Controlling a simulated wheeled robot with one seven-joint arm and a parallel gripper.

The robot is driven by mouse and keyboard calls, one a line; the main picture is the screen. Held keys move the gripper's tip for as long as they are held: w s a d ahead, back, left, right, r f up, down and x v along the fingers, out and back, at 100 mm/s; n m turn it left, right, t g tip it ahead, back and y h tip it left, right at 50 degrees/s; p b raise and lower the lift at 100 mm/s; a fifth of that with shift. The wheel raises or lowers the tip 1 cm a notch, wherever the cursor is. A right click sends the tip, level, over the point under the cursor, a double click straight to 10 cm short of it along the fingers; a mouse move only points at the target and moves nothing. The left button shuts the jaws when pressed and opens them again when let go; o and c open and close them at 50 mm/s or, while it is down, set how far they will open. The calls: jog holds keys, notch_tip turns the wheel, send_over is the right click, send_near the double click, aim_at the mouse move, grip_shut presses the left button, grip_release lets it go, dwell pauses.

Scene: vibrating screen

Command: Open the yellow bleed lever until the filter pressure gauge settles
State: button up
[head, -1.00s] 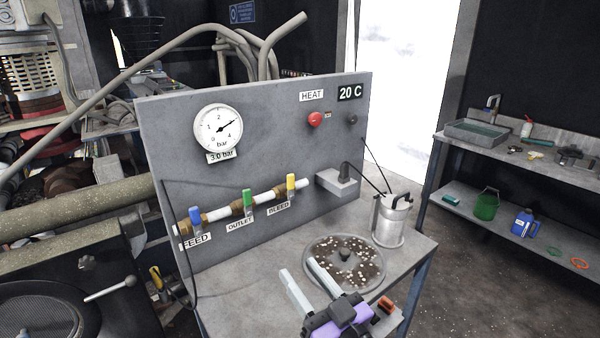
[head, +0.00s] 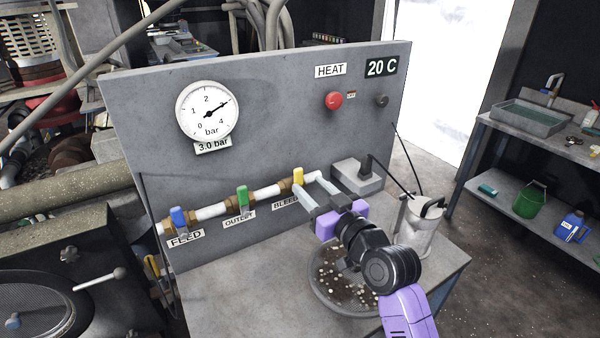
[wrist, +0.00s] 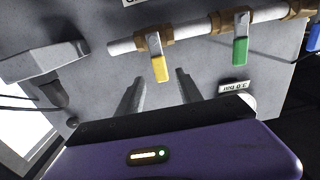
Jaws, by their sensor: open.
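The yellow bleed lever (head: 298,176) stands upright, crosswise to the white pipe, at its right end above the partly hidden BLEED label (head: 284,201). My gripper (head: 307,184) is open and empty, its fingertips close to this lever. In the wrist view the yellow lever (wrist: 158,63) lies between the lines of the two fingers, at or just beyond their tips; I see no contact. The round filter pressure gauge (head: 207,111) has its needle near 3, and the plate below it (head: 213,146) reads 3.0 bar.
The green OUTLET lever (head: 242,198) and blue FEED lever (head: 179,218) stand left on the same pipe. A grey box (head: 358,176) with a cable sits to the right. A red knob (head: 333,100) is higher up. A metal canister (head: 414,228) stands at the bench's right.

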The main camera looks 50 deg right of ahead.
aim_at(300, 177)
jog(key=p+x, duration=0.1)
jog(key=x, duration=0.5)
jog(key=shift+a, duration=0.1)
grip_shut()
dwell(1.3)
